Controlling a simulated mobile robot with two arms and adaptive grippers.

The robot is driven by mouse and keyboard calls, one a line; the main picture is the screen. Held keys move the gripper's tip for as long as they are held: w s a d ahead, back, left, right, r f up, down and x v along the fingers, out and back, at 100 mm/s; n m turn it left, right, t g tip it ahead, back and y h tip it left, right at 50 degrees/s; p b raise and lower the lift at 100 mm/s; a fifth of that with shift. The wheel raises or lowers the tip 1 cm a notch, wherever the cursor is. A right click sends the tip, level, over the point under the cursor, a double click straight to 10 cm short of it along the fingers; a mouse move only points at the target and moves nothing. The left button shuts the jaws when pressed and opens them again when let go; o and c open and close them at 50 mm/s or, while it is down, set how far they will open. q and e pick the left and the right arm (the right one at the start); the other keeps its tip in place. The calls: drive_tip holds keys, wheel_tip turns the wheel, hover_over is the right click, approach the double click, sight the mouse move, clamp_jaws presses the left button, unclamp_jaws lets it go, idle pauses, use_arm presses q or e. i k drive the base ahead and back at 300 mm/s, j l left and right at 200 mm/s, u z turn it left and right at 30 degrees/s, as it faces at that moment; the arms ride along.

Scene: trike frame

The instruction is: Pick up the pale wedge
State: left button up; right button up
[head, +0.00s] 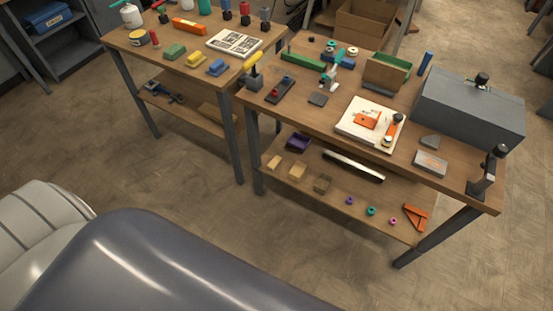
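Neither of my grippers is in the head view. No piece stands out clearly as the pale wedge. Two small pale tan blocks lie on the lower shelf of the right bench, a left one (274,162) and a right one (298,171). They are too small to tell which is wedge-shaped. A browner block (322,184) lies to their right. A grey, slanted piece (430,141) lies on the benchtop in front of the large grey box.
The right bench (455,182) also holds a large grey box (470,105), a white board with orange parts (352,127) and a dark clamp-like tool (487,172). A long bar (353,166) and orange triangular piece (414,217) lie on its shelf.

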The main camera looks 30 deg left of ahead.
sight(272, 165)
drive_tip(key=i+j+u, duration=0.1)
drive_tip(key=j, duration=0.3)
drive_tip(key=i+j+u, duration=0.1)
drive_tip(key=i+j, duration=0.15)
drive_tip(key=j, duration=0.15)
drive_tip(key=i+j+u, duration=0.1)
drive_tip(key=j, duration=0.3)
drive_tip(key=i+j+u, duration=0.1)
drive_tip(key=i+j, duration=0.15)
drive_tip(key=j, duration=0.1)
